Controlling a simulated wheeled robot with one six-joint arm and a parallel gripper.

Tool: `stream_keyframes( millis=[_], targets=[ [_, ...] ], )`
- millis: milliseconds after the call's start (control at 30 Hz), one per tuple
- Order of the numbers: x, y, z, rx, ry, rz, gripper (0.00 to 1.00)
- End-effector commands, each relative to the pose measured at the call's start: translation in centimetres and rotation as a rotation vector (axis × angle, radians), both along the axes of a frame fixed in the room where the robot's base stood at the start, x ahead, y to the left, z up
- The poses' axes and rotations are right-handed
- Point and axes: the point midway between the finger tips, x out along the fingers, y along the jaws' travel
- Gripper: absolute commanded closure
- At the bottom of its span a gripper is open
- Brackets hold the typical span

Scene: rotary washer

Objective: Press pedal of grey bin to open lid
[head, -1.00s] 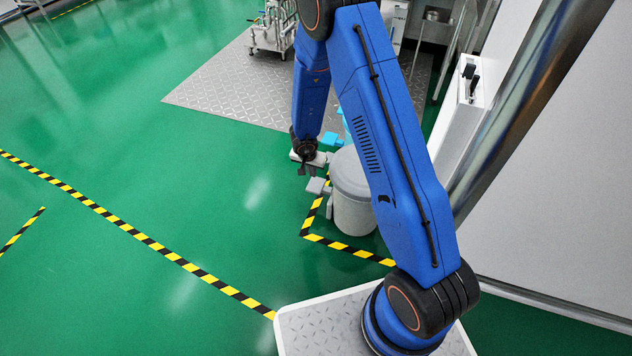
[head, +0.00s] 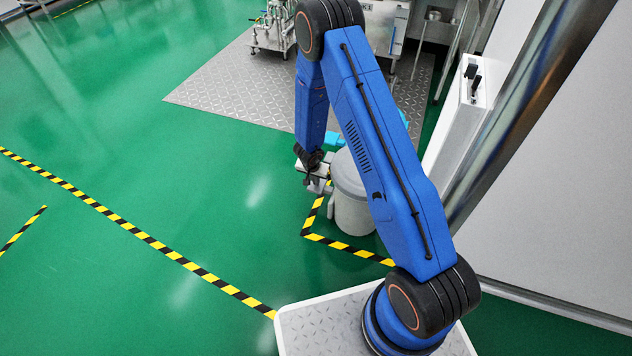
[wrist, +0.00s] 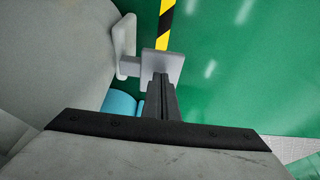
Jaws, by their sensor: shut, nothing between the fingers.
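The grey bin (head: 352,205) stands on the green floor, partly hidden behind my blue arm. Its lid (head: 347,172) looks closed. The pedal (wrist: 162,64) is a light grey plate on a bracket at the bin's side; it shows in the wrist view just beyond my fingertips. In the head view the pedal (head: 327,187) is mostly hidden by my gripper. My gripper (head: 309,183) points down beside the bin. In the wrist view my gripper (wrist: 161,78) has its fingers together and empty, with the tips overlapping the pedal plate. I cannot tell whether they touch.
A light blue object (head: 335,139) is behind the bin, and blue shows beside the fingers in the wrist view (wrist: 120,104). Yellow-black tape (head: 345,247) runs around the bin. A metal floor plate (head: 235,85) lies behind.

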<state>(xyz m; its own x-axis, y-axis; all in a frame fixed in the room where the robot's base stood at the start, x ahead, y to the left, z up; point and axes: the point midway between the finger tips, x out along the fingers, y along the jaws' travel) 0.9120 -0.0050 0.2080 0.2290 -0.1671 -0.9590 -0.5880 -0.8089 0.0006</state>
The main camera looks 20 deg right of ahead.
Motion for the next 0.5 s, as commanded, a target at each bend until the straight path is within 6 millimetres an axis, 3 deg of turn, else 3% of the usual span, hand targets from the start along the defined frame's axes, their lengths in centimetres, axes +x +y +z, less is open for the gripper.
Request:
stream_keyframes(
  millis=[500],
  targets=[
    [0.19,-0.1,-0.77,0.0,0.0,0.0,1.0]
  ],
)
